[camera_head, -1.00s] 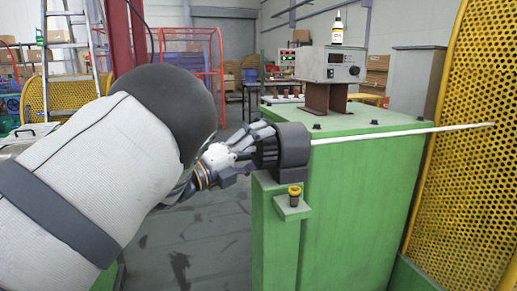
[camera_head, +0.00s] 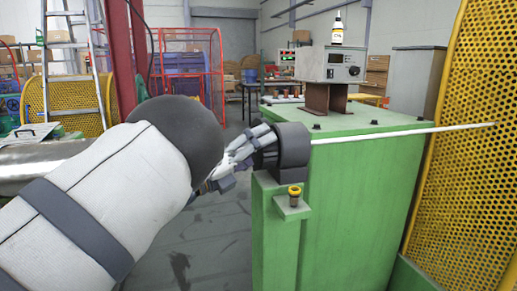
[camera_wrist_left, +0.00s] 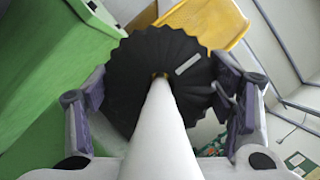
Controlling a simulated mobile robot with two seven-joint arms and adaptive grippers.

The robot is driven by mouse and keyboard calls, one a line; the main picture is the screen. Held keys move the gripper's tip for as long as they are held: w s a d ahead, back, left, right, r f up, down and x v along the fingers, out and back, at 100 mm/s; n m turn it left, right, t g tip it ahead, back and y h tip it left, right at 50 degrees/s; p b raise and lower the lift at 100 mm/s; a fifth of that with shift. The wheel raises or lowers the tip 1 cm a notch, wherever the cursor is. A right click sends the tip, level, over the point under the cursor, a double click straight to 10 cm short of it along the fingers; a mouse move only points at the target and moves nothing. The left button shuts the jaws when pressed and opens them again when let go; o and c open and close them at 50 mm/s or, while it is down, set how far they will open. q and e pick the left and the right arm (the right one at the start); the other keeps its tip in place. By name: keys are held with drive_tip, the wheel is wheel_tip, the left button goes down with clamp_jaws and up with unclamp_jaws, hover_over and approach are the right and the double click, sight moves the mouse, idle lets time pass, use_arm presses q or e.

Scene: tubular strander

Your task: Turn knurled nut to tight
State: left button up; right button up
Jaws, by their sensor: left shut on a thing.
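The knurled nut (camera_wrist_left: 150,60) is a black, ridged disc with a short white mark on its face in the left wrist view. A white rod (camera_wrist_left: 160,125) runs into its centre. My left gripper (camera_wrist_left: 163,92) is shut on the nut, with finger pads against opposite sides of its rim. In the head view my left gripper (camera_head: 250,146) reaches the left side of a dark round housing (camera_head: 291,145) on the green machine (camera_head: 360,190). There the fingers and housing largely hide the nut. My right gripper is not in view.
The white rod (camera_head: 400,132) extends right from the housing towards a yellow perforated guard (camera_head: 470,140). A small yellow-topped fitting (camera_head: 294,195) sits on a ledge below the housing. A grey control box (camera_head: 343,65) stands on the machine. The floor left of the machine is open.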

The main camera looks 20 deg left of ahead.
use_arm(q)
drive_tip(key=o, duration=1.2)
drive_tip(key=shift+c, duration=0.2)
drive_tip(key=v, duration=0.7)
drive_tip(key=shift+s+a, duration=0.15)
drive_tip(key=shift+s, duration=0.05)
drive_tip(key=shift+f, duration=0.1)
